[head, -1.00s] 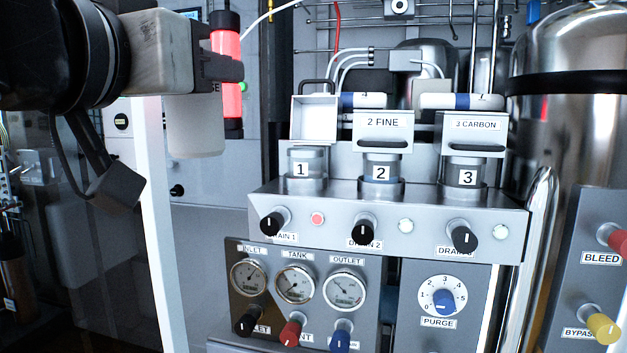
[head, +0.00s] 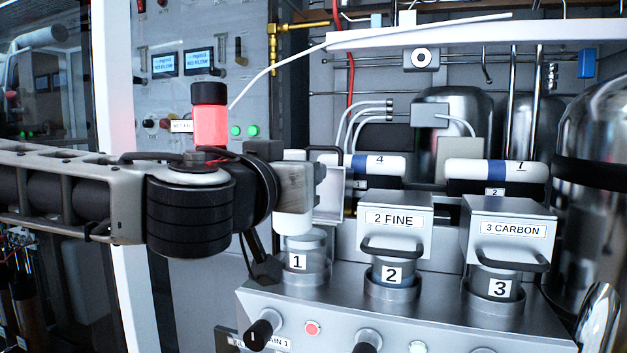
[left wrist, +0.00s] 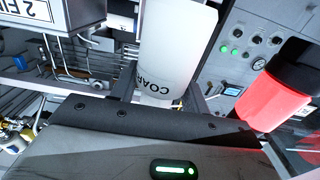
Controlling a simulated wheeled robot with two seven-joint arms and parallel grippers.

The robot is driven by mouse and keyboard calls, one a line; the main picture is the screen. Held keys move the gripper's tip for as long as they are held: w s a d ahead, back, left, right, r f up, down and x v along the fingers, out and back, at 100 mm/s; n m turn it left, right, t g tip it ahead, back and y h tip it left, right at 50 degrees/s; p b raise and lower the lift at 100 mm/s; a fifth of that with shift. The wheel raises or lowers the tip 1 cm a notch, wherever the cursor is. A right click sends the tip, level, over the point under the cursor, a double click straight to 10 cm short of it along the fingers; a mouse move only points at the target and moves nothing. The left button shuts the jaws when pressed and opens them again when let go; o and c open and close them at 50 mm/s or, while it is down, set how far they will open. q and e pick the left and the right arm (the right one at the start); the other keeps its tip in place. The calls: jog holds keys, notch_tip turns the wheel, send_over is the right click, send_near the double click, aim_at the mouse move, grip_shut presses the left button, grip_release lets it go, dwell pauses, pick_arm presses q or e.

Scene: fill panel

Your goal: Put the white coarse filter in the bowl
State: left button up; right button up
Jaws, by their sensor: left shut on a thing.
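The white coarse filter (head: 293,208) is a white cylinder held upright in my left gripper (head: 312,185). In the left wrist view the filter (left wrist: 176,45) shows part of the word "COARSE", and the gripper (left wrist: 165,98) is shut on it. Bowl 1 (head: 306,265) is a clear cup labelled 1 at the left end of the panel. The filter's lower end is just above or at the bowl's rim in the head view; I cannot tell whether it has entered. The open lid (head: 329,205) stands behind the bowl. My right gripper is not in view.
Housings 2 FINE (head: 394,222) and 3 CARBON (head: 511,232) stand right of bowl 1 with lids closed. White cylinders with blue bands (head: 497,172) lie behind. A red and black cylinder (head: 210,125) stands behind my left arm. Drain knobs (head: 264,327) line the panel front.

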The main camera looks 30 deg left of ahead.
aim_at(285, 232)
pick_arm(q)
jog(key=w+f+b, duration=0.1)
jog(key=f, duration=0.1)
jog(key=w+f, duration=0.2)
jog(key=w+a+f+b, duration=0.1)
jog(key=w+f, duration=0.1)
jog(key=shift+a+f+b, duration=0.1)
jog(key=shift+f+b, duration=0.2)
jog(key=shift+b, duration=0.05)
jog(key=shift+f, duration=0.3)
jog(key=o, duration=1)
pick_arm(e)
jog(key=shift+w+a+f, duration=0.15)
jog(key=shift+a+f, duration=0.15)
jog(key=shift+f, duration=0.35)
pick_arm(q)
jog(key=shift+r, duration=0.1)
